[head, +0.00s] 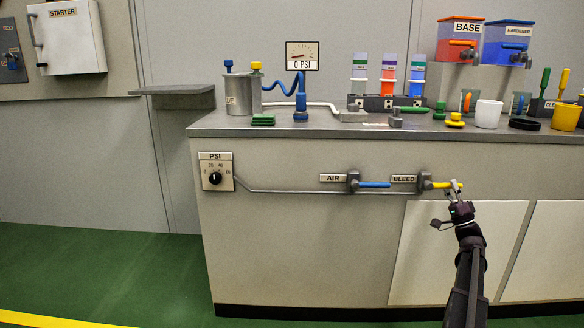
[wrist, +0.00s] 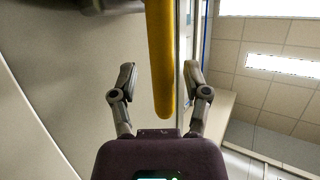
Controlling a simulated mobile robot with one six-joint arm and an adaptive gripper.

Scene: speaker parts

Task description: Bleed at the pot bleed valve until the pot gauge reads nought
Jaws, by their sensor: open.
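The pot bleed valve (head: 424,186) sits on the bench's front panel beside its BLEED label (head: 403,179). Its yellow handle (head: 441,185) points right, along the pipe. My gripper (head: 456,187) is at the handle's right end. In the wrist view the yellow handle (wrist: 161,60) runs down between my two open fingers (wrist: 158,78), with a gap on both sides. The pot gauge (head: 302,55) stands above the bench top; its display reads 0 PSI. The metal pot (head: 241,94) stands at the bench's left end, with blue and yellow caps.
The AIR valve with a blue handle (head: 375,184) is left of the bleed valve on the same pipe. A PSI dial (head: 215,171) is further left. Cups, tubes and the BASE container (head: 459,42) crowd the bench top. The green floor (head: 100,270) at left is clear.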

